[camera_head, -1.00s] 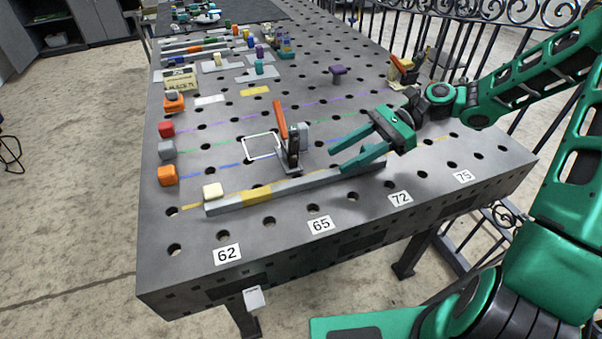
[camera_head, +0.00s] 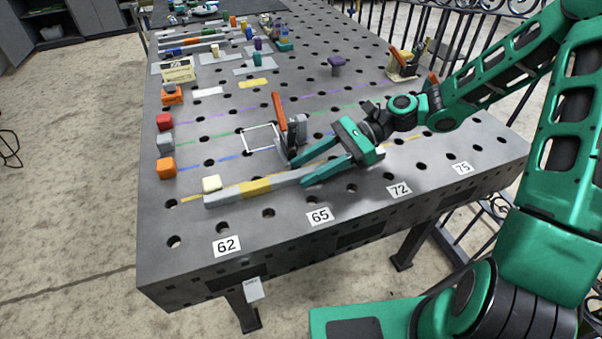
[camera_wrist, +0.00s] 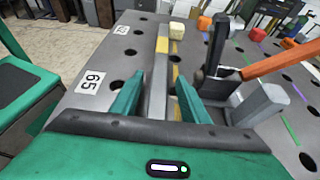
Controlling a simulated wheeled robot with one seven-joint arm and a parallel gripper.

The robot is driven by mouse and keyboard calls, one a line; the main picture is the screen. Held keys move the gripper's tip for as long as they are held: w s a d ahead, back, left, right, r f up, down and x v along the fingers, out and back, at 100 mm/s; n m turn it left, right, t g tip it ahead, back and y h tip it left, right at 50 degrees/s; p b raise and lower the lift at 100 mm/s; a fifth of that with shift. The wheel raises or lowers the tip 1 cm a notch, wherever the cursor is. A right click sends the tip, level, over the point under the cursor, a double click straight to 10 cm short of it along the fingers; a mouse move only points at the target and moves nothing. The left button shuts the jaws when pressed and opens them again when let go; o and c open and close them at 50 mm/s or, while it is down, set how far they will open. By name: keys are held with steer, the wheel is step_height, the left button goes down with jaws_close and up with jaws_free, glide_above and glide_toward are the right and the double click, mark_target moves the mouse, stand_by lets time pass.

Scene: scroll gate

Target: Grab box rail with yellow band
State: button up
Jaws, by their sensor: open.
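The grey box rail (camera_head: 285,183) with a yellow band (camera_head: 256,188) lies along the near edge of the perforated table. In the wrist view the rail (camera_wrist: 158,95) runs away from me between the fingers, with its yellow band (camera_wrist: 162,45) farther out. My gripper (camera_head: 306,170) is open, its fingers low on either side of the rail's right part, right of the band. The gripper also shows in the wrist view (camera_wrist: 158,92). I cannot tell whether the fingers touch the rail.
An orange-handled toggle clamp (camera_head: 281,130) stands close behind the gripper's far finger, also in the wrist view (camera_wrist: 218,75). A cream block (camera_head: 211,183) sits by the rail's left end. Orange (camera_head: 166,168), grey (camera_head: 165,142) and red (camera_head: 164,121) blocks line the left edge.

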jaws_close()
steer(key=shift+r, duration=0.1)
